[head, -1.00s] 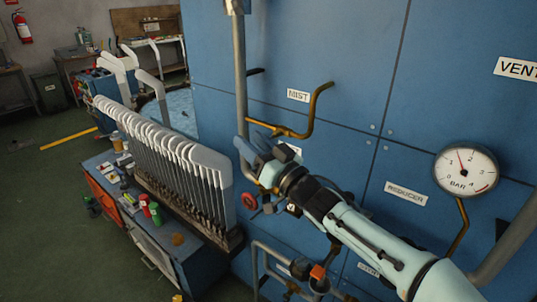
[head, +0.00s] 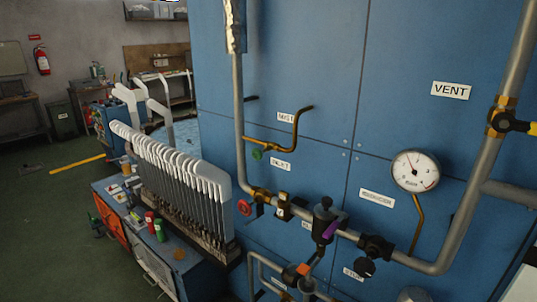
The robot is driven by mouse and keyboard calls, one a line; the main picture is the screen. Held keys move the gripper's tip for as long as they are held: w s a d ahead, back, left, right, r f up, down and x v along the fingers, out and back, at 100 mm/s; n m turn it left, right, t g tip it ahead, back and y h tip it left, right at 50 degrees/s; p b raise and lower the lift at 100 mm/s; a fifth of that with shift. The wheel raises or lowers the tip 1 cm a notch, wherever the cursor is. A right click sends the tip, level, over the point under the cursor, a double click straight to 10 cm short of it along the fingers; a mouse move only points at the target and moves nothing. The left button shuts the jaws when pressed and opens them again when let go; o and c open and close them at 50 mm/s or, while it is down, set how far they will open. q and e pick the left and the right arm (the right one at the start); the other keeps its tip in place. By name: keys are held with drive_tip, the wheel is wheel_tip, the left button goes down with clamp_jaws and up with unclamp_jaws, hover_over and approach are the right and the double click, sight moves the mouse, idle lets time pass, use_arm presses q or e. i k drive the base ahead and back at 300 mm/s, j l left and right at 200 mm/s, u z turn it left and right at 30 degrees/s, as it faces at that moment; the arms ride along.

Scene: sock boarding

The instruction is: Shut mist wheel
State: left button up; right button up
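A small green wheel (head: 257,155) sits on a thin brass pipe (head: 301,128) that bends up beside the label MIST (head: 287,117) on the blue panel. Its turned position cannot be read from here. A red wheel (head: 244,207) sits lower, on the brass fitting at the foot of the grey vertical pipe, near a label that looks like INLET (head: 281,166). Neither of my grippers shows in the head view, and nothing touches either wheel.
A pressure gauge (head: 415,171) and a valve with a purple handle (head: 331,229) stand along the pipework to the right. A VENT label (head: 450,91) is at upper right. A rack of white sock boards (head: 180,170) stands close on the left.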

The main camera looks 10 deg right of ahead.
sight(256, 153)
drive_tip(key=i+j+z, duration=0.1)
drive_tip(key=z, duration=0.3)
drive_tip(key=j+z, duration=0.25)
drive_tip(key=z, duration=0.15)
drive_tip(key=i+j+z, duration=0.1)
drive_tip(key=z, duration=0.3)
drive_tip(key=j+z, duration=0.35)
drive_tip(key=j, duration=0.8)
